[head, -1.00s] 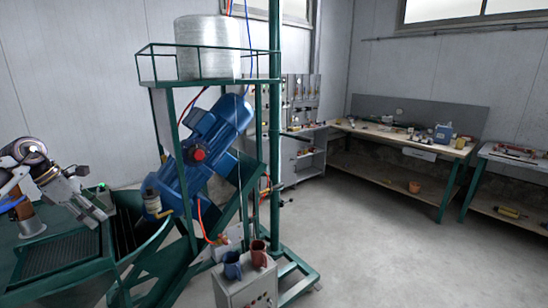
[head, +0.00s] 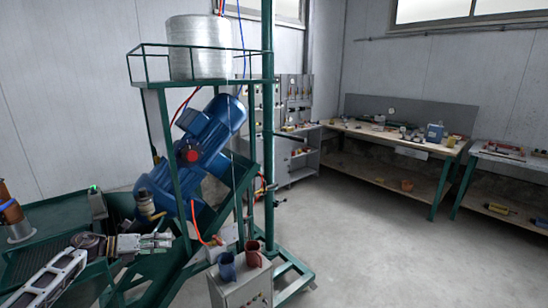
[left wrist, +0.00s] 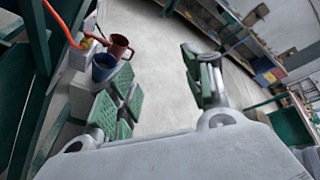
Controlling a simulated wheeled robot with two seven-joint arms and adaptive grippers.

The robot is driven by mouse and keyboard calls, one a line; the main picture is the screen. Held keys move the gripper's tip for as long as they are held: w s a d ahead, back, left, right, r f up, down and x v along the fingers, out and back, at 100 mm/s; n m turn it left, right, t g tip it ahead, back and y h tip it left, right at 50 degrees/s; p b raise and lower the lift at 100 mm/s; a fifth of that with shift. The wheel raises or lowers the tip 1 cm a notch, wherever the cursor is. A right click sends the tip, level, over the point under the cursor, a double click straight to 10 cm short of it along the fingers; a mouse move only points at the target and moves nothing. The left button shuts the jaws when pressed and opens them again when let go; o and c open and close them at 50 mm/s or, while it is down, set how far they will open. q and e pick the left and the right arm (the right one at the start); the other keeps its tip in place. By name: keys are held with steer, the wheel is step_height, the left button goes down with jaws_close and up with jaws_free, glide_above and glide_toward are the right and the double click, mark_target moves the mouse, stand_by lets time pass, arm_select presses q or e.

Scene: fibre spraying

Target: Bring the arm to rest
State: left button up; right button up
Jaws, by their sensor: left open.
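My left gripper (head: 160,241) is at the lower left of the head view, beside the green machine stand and below the blue machine (head: 192,158). Its arm comes in from the lower left corner. In the left wrist view the two green-padded fingers of the gripper (left wrist: 162,72) are apart, with only bare floor seen between them. Nothing is held. My right gripper is in neither view.
A control box (head: 243,286) bears a blue mug (head: 227,267) and a red mug (head: 252,254), right of the gripper. A green frame (head: 268,110) carries a white fibre spool (head: 199,48). A workbench (head: 390,139) stands behind open floor (head: 385,240).

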arm_select(q)
step_height(320, 180, down, 23)
steer(key=s+d+n+t+y, duration=0.1)
steer(key=s+n+t+y, duration=0.3)
steer(key=n, duration=1)
steer(key=s+f+n+y, duration=0.3)
steer(key=s+f+n, duration=0.25)
steer(key=f, duration=0.55)
steer(key=s+f+n+y, duration=0.2)
steer(key=s+f+n, duration=0.2)
steer(key=s+f, duration=0.45)
steer(key=s+d+f+n+g+y, duration=0.35)
steer(key=s+f+n+g, duration=0.2)
steer(key=s+f, duration=1.3)
steer(key=s+d+f+n+g, duration=0.1)
steer(key=s+d+n, duration=0.1)
steer(key=s, duration=0.6)
steer(key=s+d+f+n+g, duration=0.1)
steer(key=s+d, duration=0.3)
steer(key=s, duration=0.5)
steer(key=s+d+f+n+g, duration=0.2)
steer(key=s+d+g, duration=0.1)
steer(key=s, duration=0.6)
steer(key=shift+f+n+h, duration=0.3)
steer(key=shift+f+h, duration=0.1)
steer(key=shift+h, duration=0.05)
